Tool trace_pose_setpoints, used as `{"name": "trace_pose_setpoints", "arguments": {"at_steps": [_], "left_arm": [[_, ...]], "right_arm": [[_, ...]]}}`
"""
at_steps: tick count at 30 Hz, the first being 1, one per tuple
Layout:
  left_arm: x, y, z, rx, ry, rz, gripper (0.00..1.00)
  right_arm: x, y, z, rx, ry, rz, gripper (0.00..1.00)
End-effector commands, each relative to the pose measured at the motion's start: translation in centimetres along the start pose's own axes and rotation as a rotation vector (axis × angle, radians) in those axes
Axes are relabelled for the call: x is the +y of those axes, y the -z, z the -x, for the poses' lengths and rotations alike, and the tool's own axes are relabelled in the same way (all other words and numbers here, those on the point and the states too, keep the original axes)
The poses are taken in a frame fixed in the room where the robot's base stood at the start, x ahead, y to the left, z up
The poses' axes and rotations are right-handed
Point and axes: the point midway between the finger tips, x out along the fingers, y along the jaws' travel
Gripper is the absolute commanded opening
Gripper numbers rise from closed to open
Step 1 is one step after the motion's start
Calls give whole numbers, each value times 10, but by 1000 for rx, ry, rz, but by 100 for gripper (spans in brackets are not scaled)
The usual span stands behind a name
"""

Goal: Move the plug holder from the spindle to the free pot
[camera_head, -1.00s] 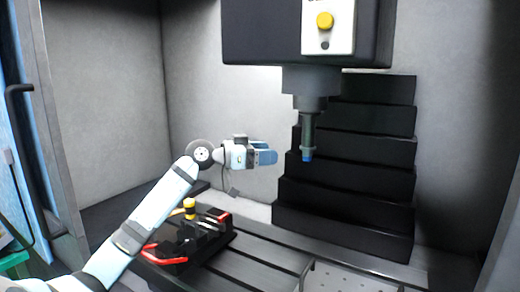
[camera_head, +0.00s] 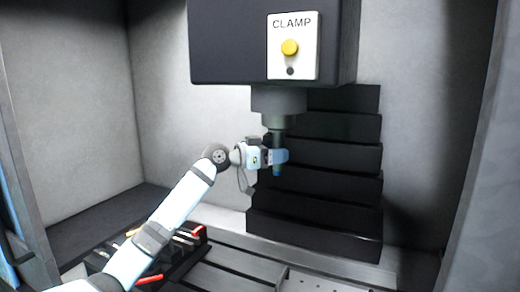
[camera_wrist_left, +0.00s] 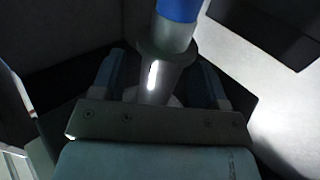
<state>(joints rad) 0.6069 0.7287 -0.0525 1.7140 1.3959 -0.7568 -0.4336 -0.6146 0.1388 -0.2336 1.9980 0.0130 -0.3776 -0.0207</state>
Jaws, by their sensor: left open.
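The plug holder (camera_head: 277,172) hangs upright below the spindle (camera_head: 278,101) and has a blue tip. My left gripper (camera_head: 280,156) is at the holder's height, with its blue fingers overlapping it in the head view. In the left wrist view, the holder's grey body (camera_wrist_left: 165,65) and blue end stand between the two open fingers, with gaps at the sides. The dark pot rack (camera_head: 190,259) with red handles is at the lower left, partly hidden behind my left arm. I cannot tell which pot is free. My right gripper is not in view.
The yellow clamp button (camera_head: 290,47) is on a white panel of the machine head above. Black stepped covers (camera_head: 330,190) rise behind the spindle. The slotted machine table (camera_head: 240,262) is bare to the right of the rack.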

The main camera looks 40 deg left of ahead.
Motion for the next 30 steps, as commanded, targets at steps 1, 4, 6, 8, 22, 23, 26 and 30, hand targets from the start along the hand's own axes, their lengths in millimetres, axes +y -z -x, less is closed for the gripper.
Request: {"name": "trace_pose_setpoints", "arguments": {"at_steps": [1, 4, 6, 8, 22, 23, 26, 30], "left_arm": [[0, 1, -4, 0, 1, 0, 68], [0, 0, -8, 0, 1, -1, 68], [0, 0, -10, 0, 1, -1, 68], [0, 0, -10, 0, 1, -1, 68], [0, 0, -10, 0, 1, -1, 0], [0, 0, -10, 0, 1, -1, 0], [0, 0, -10, 0, 1, -1, 0], [0, 0, -10, 0, 1, -1, 0]], "right_arm": [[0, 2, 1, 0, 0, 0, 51], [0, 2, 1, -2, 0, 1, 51], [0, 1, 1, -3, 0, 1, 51], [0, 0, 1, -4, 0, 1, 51], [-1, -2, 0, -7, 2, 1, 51], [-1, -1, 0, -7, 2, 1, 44], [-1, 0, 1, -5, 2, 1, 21], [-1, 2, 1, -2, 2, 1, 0]]}}
